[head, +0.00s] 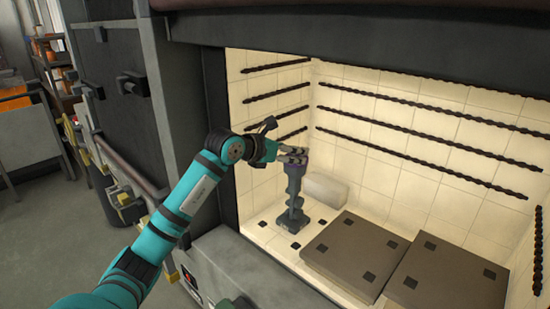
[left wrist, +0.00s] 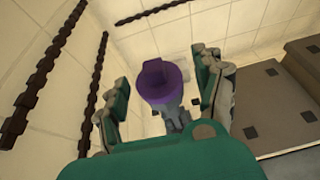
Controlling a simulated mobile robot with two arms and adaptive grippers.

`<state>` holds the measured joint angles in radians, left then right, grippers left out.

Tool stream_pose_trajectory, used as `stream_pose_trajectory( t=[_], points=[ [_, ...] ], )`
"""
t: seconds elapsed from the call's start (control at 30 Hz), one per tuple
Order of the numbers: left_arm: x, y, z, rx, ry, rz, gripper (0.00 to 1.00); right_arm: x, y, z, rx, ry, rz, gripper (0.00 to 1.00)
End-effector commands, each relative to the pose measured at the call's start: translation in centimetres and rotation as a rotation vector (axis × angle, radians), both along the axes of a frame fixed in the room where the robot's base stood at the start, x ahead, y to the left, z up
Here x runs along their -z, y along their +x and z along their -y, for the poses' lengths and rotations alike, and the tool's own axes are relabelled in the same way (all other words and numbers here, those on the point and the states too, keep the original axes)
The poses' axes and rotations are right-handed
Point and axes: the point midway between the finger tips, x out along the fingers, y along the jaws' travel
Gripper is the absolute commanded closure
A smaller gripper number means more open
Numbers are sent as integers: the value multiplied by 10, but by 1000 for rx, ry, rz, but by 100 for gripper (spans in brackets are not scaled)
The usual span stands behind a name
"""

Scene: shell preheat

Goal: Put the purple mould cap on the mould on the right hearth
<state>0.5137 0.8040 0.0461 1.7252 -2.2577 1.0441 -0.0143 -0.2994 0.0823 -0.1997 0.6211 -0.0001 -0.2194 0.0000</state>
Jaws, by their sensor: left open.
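The purple mould cap (left wrist: 163,80) sits at the top of a slim grey mould (head: 294,200), which stands upright on the pale tiled furnace floor. The cap also shows as a small purple patch in the head view (head: 299,160). My left gripper (head: 291,153) is at the top of the mould. In the left wrist view my left gripper (left wrist: 162,72) is open, with a finger on either side of the cap and gaps visible between. How firmly the cap is seated cannot be told. My right gripper does not show.
A pale block (head: 326,189) lies behind the mould. Two brown-grey slabs, one nearer the middle (head: 355,248) and one at the right (head: 447,278), cover the floor. Dark twisted rods (head: 420,129) line the walls. The furnace's dark left frame (head: 216,90) stands close to my left arm.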

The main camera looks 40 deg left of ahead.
Motion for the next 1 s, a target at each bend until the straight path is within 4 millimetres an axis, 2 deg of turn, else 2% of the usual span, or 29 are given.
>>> stream_pose_trajectory(
  t=[0.03,0.1,0.3,0.4,1.0],
  points=[
    [2,-12,-2,0,7,3,31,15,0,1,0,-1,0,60],
    [-3,-25,-3,0,8,1,31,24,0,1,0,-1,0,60],
    [-18,-55,-7,0,3,0,31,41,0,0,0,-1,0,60],
    [-23,-62,-7,0,1,-1,31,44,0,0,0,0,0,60],
    [-27,-66,-8,1,-1,-1,31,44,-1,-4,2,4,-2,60]
  ],
)
